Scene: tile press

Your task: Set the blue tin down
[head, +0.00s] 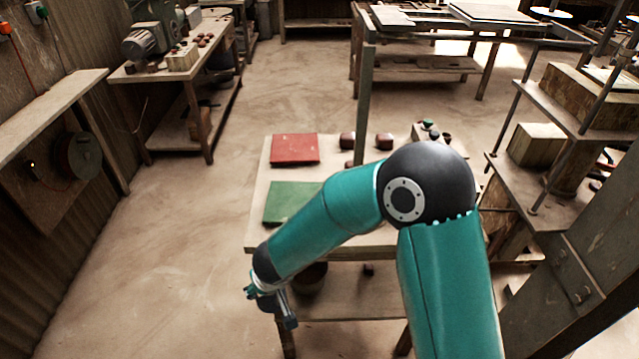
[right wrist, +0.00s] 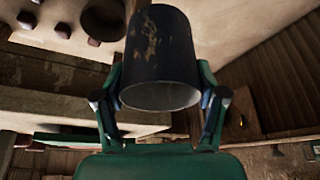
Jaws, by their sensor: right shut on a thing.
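The blue tin (right wrist: 160,45) is very dark navy with worn brown patches. In the right wrist view it sits between the two fingers of my right gripper (right wrist: 160,82), which is shut on it. One round end of the tin faces the camera. In the head view my right gripper (head: 268,296) is low, off the front left corner of the pale work table (head: 335,240). I cannot make out the tin clearly there. A red mat (head: 295,148) and a green mat (head: 290,202) lie on the table. My left gripper is not in view.
My right arm hides much of the table's right part. A dark round pot (head: 311,277) is on the lower shelf.

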